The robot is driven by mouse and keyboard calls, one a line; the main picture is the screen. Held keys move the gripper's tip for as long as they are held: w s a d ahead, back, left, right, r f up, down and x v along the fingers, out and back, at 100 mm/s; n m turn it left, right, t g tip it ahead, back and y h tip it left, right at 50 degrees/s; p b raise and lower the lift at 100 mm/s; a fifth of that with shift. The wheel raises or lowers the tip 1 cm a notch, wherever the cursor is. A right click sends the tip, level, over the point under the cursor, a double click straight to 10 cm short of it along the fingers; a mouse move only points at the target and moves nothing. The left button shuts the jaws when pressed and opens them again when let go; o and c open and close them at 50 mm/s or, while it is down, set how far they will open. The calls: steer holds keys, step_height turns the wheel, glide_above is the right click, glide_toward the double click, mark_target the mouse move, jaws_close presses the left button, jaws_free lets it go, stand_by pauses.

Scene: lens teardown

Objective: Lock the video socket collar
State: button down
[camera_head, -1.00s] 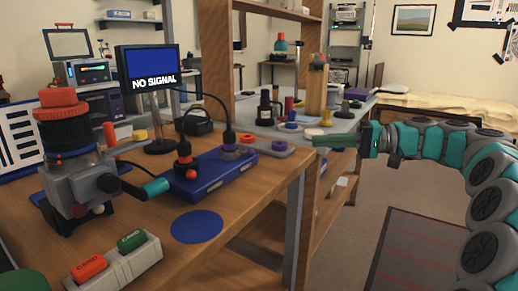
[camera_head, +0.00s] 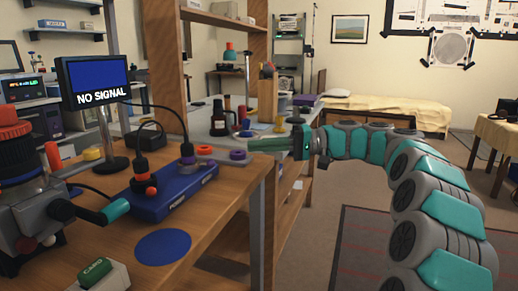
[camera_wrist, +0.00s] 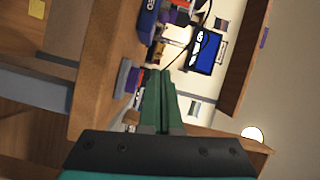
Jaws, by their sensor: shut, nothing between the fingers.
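The blue socket box (camera_head: 172,192) sits on the wooden bench, with POWER on its front face and a second label too small to read well. A black plug with an orange collar stands in its near socket (camera_head: 143,178). A dark plug with a purple collar (camera_head: 187,160) stands in its far socket, its cable rising toward the monitor; I cannot tell whether the collar is locked. The monitor (camera_head: 94,82) reads NO SIGNAL. My gripper (camera_head: 253,145) is shut and empty, right of the box and apart from it. Its green fingers fill the middle of the wrist view (camera_wrist: 160,88), with the blue box (camera_wrist: 148,26) beyond.
A grey strip with colored rings (camera_head: 222,154) lies between the box and my gripper. A clamped lens assembly (camera_head: 35,205) with a teal handle stands at the left. A blue disc (camera_head: 163,247) lies on the bench front.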

mark_target(195, 165)
steer(key=a, duration=0.7)
steer(key=shift+s+f, duration=0.15)
steer(key=shift+f, duration=0.05)
steer(key=shift+s+a+f, duration=0.1)
steer(key=shift+s+a, duration=0.05)
steer(key=shift+s, duration=0.75)
steer(key=shift+s+a+f, duration=0.15)
steer(key=shift+s, duration=0.35)
steer(key=shift+s+a+f, duration=0.1)
steer(key=shift+s, duration=0.4)
